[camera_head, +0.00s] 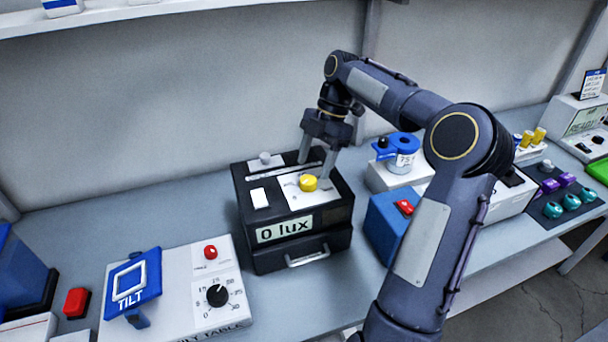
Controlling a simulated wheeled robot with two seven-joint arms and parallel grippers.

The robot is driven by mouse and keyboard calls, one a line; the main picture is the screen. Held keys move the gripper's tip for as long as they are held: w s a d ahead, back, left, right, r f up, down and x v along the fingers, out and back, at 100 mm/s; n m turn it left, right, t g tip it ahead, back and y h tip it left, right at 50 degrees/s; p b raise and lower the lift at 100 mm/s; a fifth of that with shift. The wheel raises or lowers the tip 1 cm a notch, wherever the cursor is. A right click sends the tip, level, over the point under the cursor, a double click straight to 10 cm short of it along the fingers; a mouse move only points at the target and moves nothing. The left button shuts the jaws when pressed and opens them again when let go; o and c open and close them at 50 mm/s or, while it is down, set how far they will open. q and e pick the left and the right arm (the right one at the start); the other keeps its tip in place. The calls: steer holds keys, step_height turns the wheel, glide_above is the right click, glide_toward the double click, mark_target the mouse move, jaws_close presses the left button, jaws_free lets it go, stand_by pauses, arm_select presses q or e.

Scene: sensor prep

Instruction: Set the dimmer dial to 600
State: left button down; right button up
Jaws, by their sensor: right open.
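The dimmer dial is a yellow knob (308,183) on a white plate on top of a black box (243,208). The box's front label reads "0 lux" (285,228). I cannot tell whether either finger touches the knob. The jaws hold nothing that I can see. My left gripper is not in view.
A tilt table device (183,262) with a black dial stands at the front left. A red button box (77,302) is further left. A blue box (384,226) stands right of the black box, partly behind my arm.

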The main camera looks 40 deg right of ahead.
mark_target(309, 179)
steer(key=shift+x, duration=2)
steer(key=c, duration=1)
steer(key=shift+m, duration=0.3)
